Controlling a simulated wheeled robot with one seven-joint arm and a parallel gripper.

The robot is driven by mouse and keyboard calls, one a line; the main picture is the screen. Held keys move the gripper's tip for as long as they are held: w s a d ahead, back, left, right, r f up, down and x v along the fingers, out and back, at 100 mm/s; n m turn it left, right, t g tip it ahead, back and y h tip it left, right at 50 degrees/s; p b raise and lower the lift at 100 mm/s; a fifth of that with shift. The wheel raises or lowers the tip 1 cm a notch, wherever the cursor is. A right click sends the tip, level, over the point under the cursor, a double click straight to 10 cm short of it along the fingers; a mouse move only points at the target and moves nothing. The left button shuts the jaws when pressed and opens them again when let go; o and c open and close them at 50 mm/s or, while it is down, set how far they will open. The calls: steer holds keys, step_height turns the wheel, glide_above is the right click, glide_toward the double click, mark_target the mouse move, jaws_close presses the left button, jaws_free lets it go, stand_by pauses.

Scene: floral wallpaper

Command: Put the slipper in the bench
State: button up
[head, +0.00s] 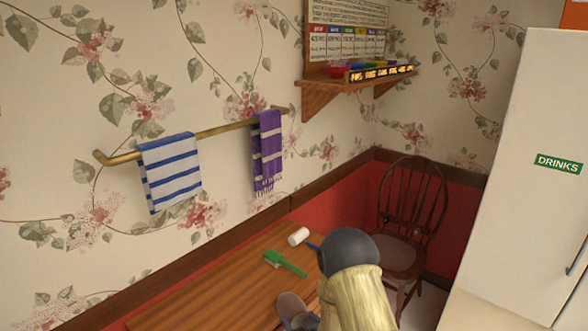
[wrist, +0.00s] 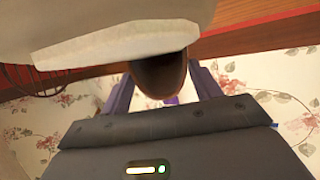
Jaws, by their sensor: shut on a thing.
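A mauve-brown slipper (head: 291,303) shows at the bottom of the head view, over the near part of the wooden bench top (head: 215,292). My gripper (head: 305,322) is beside it, mostly hidden by my own arm and the picture's lower edge. In the wrist view, my gripper (wrist: 163,82) has its two dark fingers on either side of a rounded brown end of the slipper (wrist: 163,72) and is shut on it. A pale thing fills the top of that view and covers part of the slipper. I cannot tell whether the slipper touches the bench. No bench opening is visible.
A green brush (head: 285,264) and a white roll-shaped thing (head: 298,236) with a blue handle lie on the wooden top. A dark wooden chair (head: 410,215) stands behind. Towels hang on a brass rail (head: 220,130) along the left wall. A white fridge (head: 530,160) stands right.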

steer(key=s+d+f+m+h, duration=0.1)
steer(key=d, duration=0.3)
steer(key=s+d+f+m+h, duration=0.1)
steer(key=d+h, duration=0.1)
steer(key=d, duration=0.3)
steer(key=s+d+f+m+t+h, duration=0.1)
steer(key=d+m, duration=0.1)
steer(key=d, duration=0.2)
steer(key=shift+s+d+f+h, duration=0.15)
steer(key=shift+s+f+h, duration=0.15)
steer(key=shift+s+f, duration=0.1)
steer(key=s+f, duration=0.4)
steer(key=f, duration=0.1)
steer(key=shift+s+f, duration=0.15)
steer(key=shift+f, duration=0.1)
